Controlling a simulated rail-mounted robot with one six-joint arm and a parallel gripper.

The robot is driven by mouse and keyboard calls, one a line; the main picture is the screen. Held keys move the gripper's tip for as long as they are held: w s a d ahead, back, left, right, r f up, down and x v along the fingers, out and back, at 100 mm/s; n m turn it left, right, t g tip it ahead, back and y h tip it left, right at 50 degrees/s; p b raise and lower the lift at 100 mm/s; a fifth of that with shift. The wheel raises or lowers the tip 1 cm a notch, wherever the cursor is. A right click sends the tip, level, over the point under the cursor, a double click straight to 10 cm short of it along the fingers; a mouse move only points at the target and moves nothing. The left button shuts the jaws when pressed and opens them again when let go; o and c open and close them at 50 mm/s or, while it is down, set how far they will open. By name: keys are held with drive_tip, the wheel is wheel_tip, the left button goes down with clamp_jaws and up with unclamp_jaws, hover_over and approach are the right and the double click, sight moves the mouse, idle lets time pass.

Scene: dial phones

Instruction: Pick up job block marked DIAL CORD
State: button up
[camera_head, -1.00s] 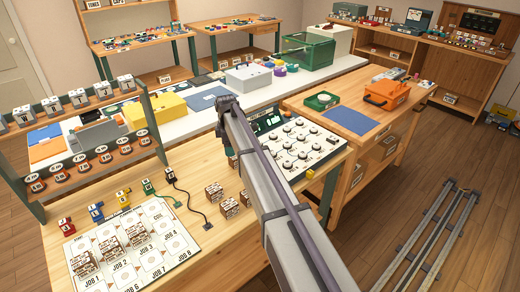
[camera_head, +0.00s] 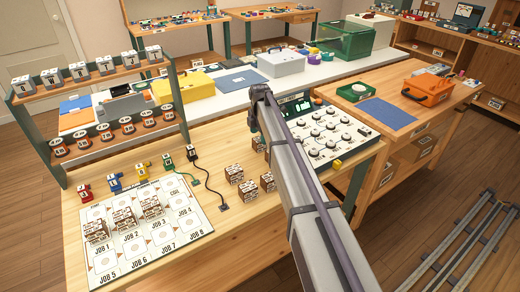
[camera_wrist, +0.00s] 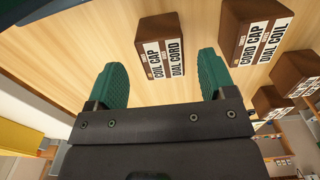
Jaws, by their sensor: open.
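In the wrist view, a brown block (camera_wrist: 162,48) with white labels, one reading DIAL CORD, lies on the wooden bench just beyond my fingertips. My gripper (camera_wrist: 162,72) has two green fingers spread apart, with nothing between them. The block lines up with the gap between the fingers. A similar block (camera_wrist: 255,38), labelled CORD CAP and DIAL COIL, stands to its right. In the head view, several such blocks, one of them here (camera_head: 234,174), stand on the bench; their labels are too small to read.
More brown blocks (camera_wrist: 274,101) sit right of the right finger. In the head view, a job board (camera_head: 185,232) with some blocks on it lies left. A dark cord (camera_head: 207,187) runs between board and loose blocks. A knob panel (camera_head: 325,137) stands right of my arm.

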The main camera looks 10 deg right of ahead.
sight(260, 145)
wheel_tip(260, 145, down, 5)
drive_tip(key=b, duration=0.5)
drive_tip(key=shift+s+f, duration=0.15)
drive_tip(key=shift+f, duration=0.05)
drive_tip(key=shift+r, duration=0.25)
drive_tip(key=c, duration=1)
